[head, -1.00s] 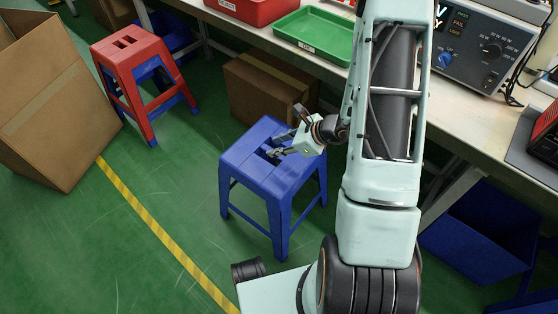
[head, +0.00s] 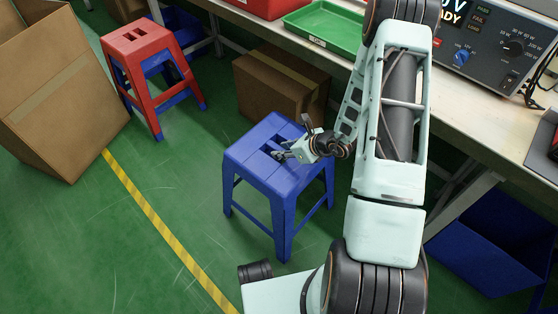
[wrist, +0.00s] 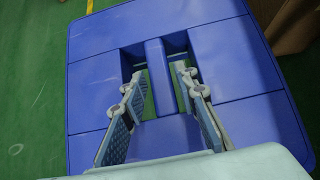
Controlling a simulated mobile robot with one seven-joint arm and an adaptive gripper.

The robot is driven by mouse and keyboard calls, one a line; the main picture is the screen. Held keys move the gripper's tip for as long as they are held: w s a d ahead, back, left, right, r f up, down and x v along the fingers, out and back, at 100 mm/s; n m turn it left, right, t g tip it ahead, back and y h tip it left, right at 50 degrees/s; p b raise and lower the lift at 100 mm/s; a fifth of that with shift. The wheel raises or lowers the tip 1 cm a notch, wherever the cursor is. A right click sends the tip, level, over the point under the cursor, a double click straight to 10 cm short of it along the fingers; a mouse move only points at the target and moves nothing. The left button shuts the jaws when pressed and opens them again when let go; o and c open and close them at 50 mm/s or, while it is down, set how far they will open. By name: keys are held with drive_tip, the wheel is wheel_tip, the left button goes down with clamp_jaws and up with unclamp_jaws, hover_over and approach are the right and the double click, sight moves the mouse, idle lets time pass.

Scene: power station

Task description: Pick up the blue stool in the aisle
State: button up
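The blue stool (head: 265,175) stands upright on the green floor, left of the bench. Its square seat has two slots with a bar between them; the bar shows in the wrist view (wrist: 160,78). My gripper (head: 280,154) is over the middle of the seat in the head view. In the wrist view its two fingers (wrist: 160,88) are apart, one on each side of the bar, at the slots. Gaps show between the fingers and the bar. How deep the fingertips sit in the slots is hard to tell.
A red stool (head: 140,42) stacked on a blue one stands at the back left. A large open cardboard box (head: 55,90) is at the far left. A closed carton (head: 280,85) is close behind the blue stool. The bench (head: 470,110) runs along the right, with a blue bin (head: 490,240) beneath.

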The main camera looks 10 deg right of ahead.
drive_tip(key=x, duration=0.2)
drive_tip(key=shift+w+a+f, duration=0.1)
drive_tip(key=shift+w+f, duration=0.05)
drive_tip(key=shift+f, duration=0.05)
drive_tip(key=shift+c, duration=0.6)
clamp_jaws()
drive_tip(key=shift+w+r, duration=0.1)
drive_tip(key=shift+r, duration=0.1)
